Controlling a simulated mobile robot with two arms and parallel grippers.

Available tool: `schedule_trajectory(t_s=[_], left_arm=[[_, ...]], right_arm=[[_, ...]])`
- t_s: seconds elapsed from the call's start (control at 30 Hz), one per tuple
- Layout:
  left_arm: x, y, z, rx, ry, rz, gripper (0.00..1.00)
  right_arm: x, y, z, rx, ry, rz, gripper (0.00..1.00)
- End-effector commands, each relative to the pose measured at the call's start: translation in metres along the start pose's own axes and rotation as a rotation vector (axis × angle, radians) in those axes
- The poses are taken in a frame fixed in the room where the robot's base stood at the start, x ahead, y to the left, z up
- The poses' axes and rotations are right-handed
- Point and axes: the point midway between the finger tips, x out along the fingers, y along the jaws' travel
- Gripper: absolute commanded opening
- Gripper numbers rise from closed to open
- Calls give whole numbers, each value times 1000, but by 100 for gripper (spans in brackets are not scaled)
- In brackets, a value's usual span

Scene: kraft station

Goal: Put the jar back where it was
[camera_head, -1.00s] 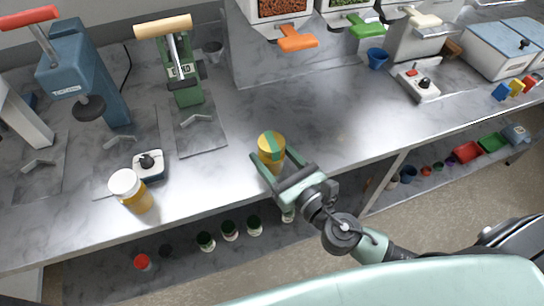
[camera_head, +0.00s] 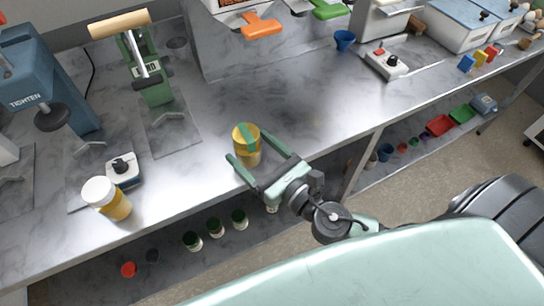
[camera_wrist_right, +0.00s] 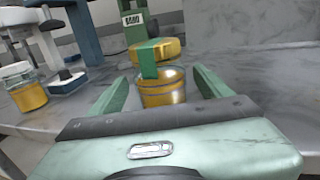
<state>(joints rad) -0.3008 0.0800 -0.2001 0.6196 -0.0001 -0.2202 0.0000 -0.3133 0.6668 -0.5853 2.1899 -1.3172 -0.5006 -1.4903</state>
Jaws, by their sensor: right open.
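A jar with a yellow lid, a green band over its top and amber contents (camera_head: 246,152) stands upright on the grey bench near its front edge. It also shows in the right wrist view (camera_wrist_right: 162,92). My right gripper (camera_head: 247,144) is open, with one finger on each side of this jar. In the right wrist view (camera_wrist_right: 160,76) gaps show between the jar and both fingers. A second jar with a white lid and amber contents (camera_head: 116,207) stands farther left near the front edge. My left gripper is not in view.
A small box with a black knob (camera_head: 123,176) stands behind the white-lidded jar. A green press (camera_head: 152,85) and a blue press (camera_head: 50,95) stand at the back left. Several dark-lidded jars (camera_head: 215,228) sit on the lower shelf.

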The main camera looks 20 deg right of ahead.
Motion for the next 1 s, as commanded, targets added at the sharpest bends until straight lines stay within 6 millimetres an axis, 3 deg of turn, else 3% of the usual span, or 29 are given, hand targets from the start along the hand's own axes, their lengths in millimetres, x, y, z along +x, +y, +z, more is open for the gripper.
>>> schedule_trajectory(t_s=[0.2,0.43,0.6,1.0], left_arm=[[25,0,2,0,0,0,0],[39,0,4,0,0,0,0],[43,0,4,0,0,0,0],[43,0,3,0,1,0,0]], right_arm=[[-51,1,-7,0,5,2,79],[-88,0,-5,0,5,2,79],[-100,0,-2,0,1,1,79],[-102,0,0,1,-1,1,79]])
